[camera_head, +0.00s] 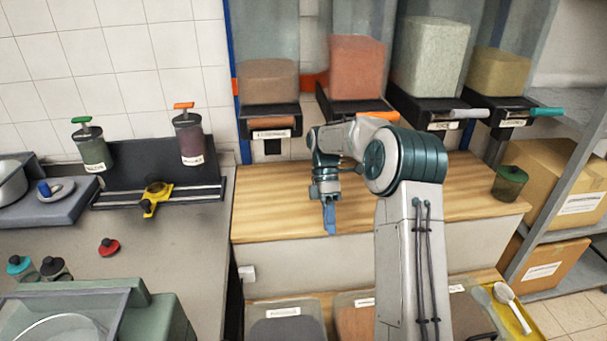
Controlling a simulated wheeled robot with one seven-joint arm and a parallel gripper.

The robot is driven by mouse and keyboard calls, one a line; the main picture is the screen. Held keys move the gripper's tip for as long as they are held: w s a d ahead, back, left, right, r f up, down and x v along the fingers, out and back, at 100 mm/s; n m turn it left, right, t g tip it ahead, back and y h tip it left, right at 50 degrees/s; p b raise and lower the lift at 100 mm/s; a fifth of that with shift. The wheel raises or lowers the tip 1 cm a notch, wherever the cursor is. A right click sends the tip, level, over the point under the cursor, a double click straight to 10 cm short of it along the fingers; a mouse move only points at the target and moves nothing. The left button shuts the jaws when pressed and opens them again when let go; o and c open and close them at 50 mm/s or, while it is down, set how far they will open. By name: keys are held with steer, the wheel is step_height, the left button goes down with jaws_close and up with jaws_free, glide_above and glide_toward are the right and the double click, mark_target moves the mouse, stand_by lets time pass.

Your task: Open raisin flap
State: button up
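My gripper (329,217) points down over the front part of the wooden counter, its blue fingers seen edge-on, so I cannot tell whether it is open. Nothing shows between the fingers. No label is clear enough to read as raisin. Dispensers stand at the back: one with brown contents (268,80), one with reddish contents (356,66), one with pale green contents (432,55) and one with yellowish contents (498,72). Below the counter are labelled bins, a dark one (287,328) and a brown one (352,322); my arm hides part of that row.
The wooden counter (270,205) is clear left of my gripper. A green jar (510,182) stands at its right end. A yellow tray (512,318) with scoops lies lower right. Shelves with cardboard boxes (555,180) stand right. The grey worktop (165,235) is left.

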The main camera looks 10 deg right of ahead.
steer(key=s+a+r+m+t+h, duration=0.15)
steer(key=s+r+m+t, duration=0.35)
steer(key=s+r+m, duration=0.5)
steer(key=s+m+t+y, duration=0.1)
steer(key=s+m+t, duration=0.3)
steer(key=s, duration=1)
steer(key=f+m, duration=0.1)
steer(key=m, duration=0.2)
steer(key=shift+s, duration=0.3)
steer(key=shift+s+a+f+m+t, duration=0.1)
steer(key=shift+s+m+t, duration=0.2)
steer(key=shift+c, duration=1.3)
jaws_close()
steer(key=shift+s+a+f, duration=0.1)
steer(key=shift+s, duration=0.05)
